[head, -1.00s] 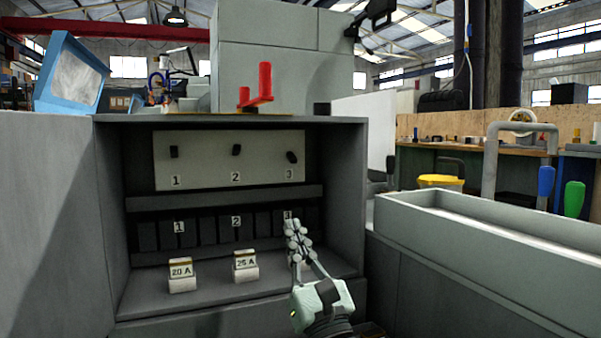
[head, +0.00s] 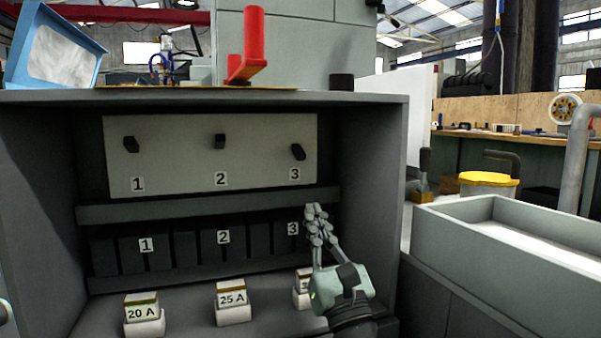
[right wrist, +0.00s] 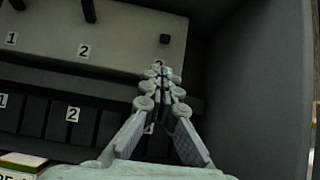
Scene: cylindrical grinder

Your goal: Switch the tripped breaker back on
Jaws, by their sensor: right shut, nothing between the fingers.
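In the head view, a pale panel (head: 200,170) inside the grey cabinet carries three dark switches above labels 1, 2 and 3. Switch 1 (head: 131,144) and switch 2 (head: 219,141) look roughly upright; switch 3 (head: 298,152) tilts, its lower end to the right. A row of dark breaker blocks (head: 185,248), also labelled 1 to 3, sits below. My right gripper (head: 316,210) is shut and empty, fingertips just right of the lower label 3 and below switch 3. In the right wrist view its fingertips (right wrist: 163,72) partly cover the upper label 3, below switch 3 (right wrist: 165,40).
White blocks marked 20 A (head: 143,318) and 25 A (head: 232,303) stand on the cabinet floor; a third (head: 302,288) is partly behind my right gripper. The cabinet's right wall (head: 375,200) is close to my right arm. A red crank handle (head: 252,45) stands on top.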

